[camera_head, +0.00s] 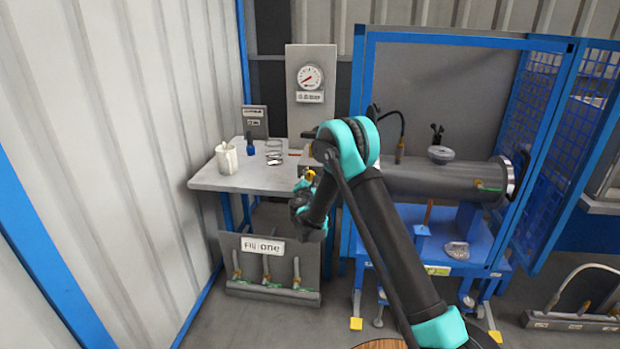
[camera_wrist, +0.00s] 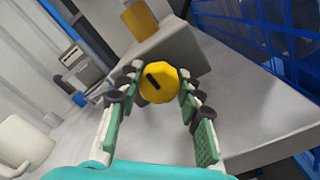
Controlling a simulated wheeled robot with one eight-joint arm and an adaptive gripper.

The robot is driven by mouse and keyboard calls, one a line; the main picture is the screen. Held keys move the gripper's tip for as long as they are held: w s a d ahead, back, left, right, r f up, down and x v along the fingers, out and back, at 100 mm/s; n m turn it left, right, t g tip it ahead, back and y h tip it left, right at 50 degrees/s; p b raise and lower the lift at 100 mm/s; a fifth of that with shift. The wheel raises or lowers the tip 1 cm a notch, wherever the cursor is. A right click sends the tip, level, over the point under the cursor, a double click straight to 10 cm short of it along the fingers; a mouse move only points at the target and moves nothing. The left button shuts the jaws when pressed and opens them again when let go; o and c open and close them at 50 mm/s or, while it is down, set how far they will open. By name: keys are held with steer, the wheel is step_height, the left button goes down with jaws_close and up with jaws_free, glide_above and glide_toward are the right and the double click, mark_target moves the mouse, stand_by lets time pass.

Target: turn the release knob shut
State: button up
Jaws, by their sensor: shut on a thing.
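The release knob (camera_wrist: 158,83) is a yellow, faceted knob with a black bar mark on its face, on the front of a grey block (camera_wrist: 185,48). The bar lies at a slant in the wrist view. My gripper (camera_wrist: 157,90) has its two green-padded fingers on either side of the knob, with the fingertips closed on it. In the head view a bit of yellow (camera_head: 310,175) shows by my gripper (camera_head: 304,190).
A grey table (camera_head: 215,180) carries a white mug (camera_head: 227,158), a blue-based item (camera_head: 251,148) and wire rings (camera_head: 274,152). A gauge panel (camera_head: 311,90) stands behind. A flanged cylinder (camera_head: 440,178) lies inside a blue frame to the right. A lettered panel (camera_head: 270,265) stands below.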

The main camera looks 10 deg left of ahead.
steer(key=o, duration=1.2)
steer(key=shift+c, duration=0.2)
steer(key=shift+s, duration=0.15)
steer(key=s, duration=0.7)
steer(key=shift+s+a, duration=0.15)
steer(key=shift+s, duration=0.25)
steer(key=shift+s, duration=0.15)
